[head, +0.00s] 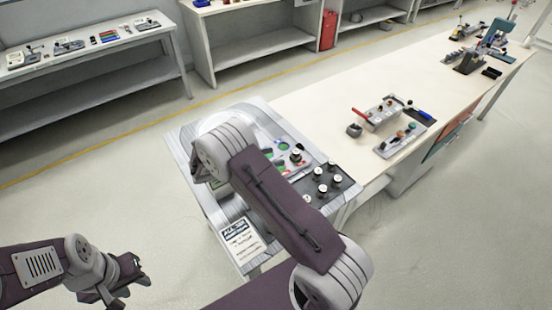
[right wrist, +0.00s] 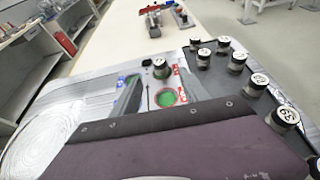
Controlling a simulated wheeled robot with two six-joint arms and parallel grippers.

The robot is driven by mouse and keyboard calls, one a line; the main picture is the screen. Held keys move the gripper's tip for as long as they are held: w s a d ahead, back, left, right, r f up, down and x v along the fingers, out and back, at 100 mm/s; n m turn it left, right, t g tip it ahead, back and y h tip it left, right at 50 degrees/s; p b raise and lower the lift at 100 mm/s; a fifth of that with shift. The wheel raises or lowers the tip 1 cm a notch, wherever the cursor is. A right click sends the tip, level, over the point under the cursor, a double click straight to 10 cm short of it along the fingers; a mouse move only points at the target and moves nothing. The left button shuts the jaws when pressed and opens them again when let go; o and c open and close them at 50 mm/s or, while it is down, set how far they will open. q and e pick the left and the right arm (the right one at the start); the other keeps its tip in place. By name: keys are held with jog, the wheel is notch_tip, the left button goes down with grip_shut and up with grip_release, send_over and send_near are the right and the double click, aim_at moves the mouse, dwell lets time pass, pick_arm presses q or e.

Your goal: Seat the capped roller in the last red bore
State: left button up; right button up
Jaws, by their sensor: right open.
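Several dark capped rollers with white numbered tops stand on a dark tray (head: 345,187) at the right of the ring station; one is this roller (right wrist: 258,83) in the right wrist view. Another capped roller (right wrist: 160,68) stands on the light track plate, apart from the tray group. Near it a round bore (right wrist: 169,97) with a green floor looks empty, with red labels (right wrist: 182,96) beside it. I cannot tell which roller is the task's. My left gripper (head: 120,280) hangs away from the station at lower left; its jaw opening is unclear.
My right arm crosses the station and hides much of the track. A printed card (head: 237,240) lies on the station's front left. A long bench (head: 310,100) with tools and small fixtures stands behind at right. Shelving (head: 95,75) lines the back, with open floor between.

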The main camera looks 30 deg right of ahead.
jog(key=s+a+m+g+y, duration=0.1)
jog(key=s+m+y, duration=0.1)
jog(key=s, duration=0.1)
jog(key=s+a+m+g+y, duration=0.1)
jog(key=s+m+y, duration=0.1)
jog(key=s, duration=0.2)
jog(key=s+a+m+g+y, duration=0.1)
jog(key=s+m+y, duration=0.1)
jog(key=s+m, duration=0.1)
jog(key=shift+s+f, duration=0.25)
jog(key=shift+f, duration=0.05)
jog(key=s+a+r+m+t+y, duration=0.2)
jog(key=s+a+m+y, duration=0.5)
jog(key=m, duration=0.5)
jog(key=shift+s+a+t+y, duration=0.3)
jog(key=shift+s+a+t, duration=0.2)
jog(key=shift+s+a, duration=0.5)
jog(key=shift+w+a+r, duration=0.1)
